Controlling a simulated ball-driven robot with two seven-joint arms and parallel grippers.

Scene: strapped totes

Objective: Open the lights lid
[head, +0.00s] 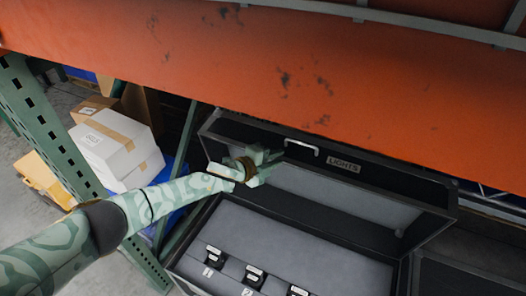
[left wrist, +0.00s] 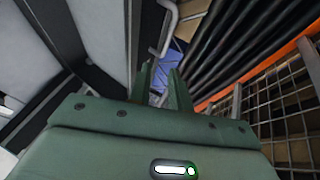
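The lights lid (head: 343,177) stands raised above its black case (head: 205,213), with the grey lining showing below its front face. A "LIGHTS" label (head: 343,164) and a pale handle (head: 302,146) are on that face. My left gripper (head: 272,160) is by the lid's front face, just left of the handle. In the left wrist view, its two green fingers (left wrist: 163,88) stand apart with nothing between them, and the grey handle bar (left wrist: 167,28) shows just beyond them. I cannot tell whether a finger touches the lid. My right gripper is not in view.
An orange shelf beam (head: 270,75) crosses above the lid. A green rack upright (head: 50,130) and stacked boxes (head: 117,145) are at the left. Small black labelled items (head: 254,276) sit in the case's grey lining. Wire mesh (left wrist: 290,110) shows in the left wrist view.

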